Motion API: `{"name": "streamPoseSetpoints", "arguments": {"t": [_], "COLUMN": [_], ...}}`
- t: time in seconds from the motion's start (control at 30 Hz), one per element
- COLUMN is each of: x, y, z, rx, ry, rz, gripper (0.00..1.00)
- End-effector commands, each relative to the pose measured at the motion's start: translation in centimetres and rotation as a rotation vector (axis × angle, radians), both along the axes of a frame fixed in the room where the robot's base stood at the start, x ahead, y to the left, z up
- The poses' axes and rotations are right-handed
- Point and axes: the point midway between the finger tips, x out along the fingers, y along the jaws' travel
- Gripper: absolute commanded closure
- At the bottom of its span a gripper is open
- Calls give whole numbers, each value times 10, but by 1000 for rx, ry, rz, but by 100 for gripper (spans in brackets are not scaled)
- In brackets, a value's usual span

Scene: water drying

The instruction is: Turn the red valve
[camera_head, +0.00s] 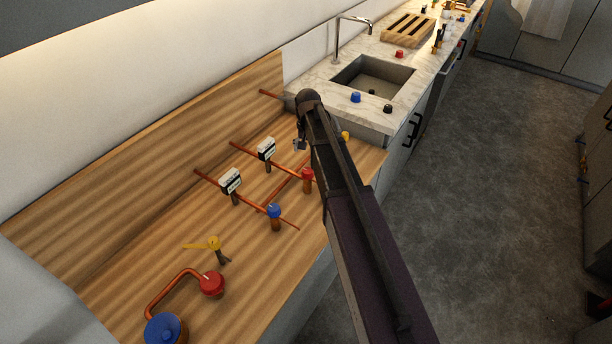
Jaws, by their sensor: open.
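Several red parts are in view. A red valve knob (307,174) sits on a copper pipe stub on the wooden counter, just left of my arm. A larger round red cap (211,283) sits at the end of a bent copper pipe at the lower left. A small red knob (399,54) stands on the marble counter behind the sink. My gripper (299,145) hangs at the far end of my arm, above and behind the nearer red valve knob and apart from it. It is open and looks empty. My arm hides part of it and the counter behind.
A blue valve (274,211), a yellow valve (214,243) and a blue cap (166,329) stand on the wooden counter (130,250). Two white meters (230,181) sit on copper pipes. The sink (374,76) lies beyond. The floor (480,190) at right is clear.

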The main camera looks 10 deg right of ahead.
Motion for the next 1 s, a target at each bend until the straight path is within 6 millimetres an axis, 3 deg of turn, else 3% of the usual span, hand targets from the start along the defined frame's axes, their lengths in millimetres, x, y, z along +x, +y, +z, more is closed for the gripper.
{"name": "streamPoseSetpoints", "arguments": {"t": [1.0], "x": [0], "y": [2], "z": [-83], "rx": [0], "ry": [0], "rz": [2], "gripper": [7]}}
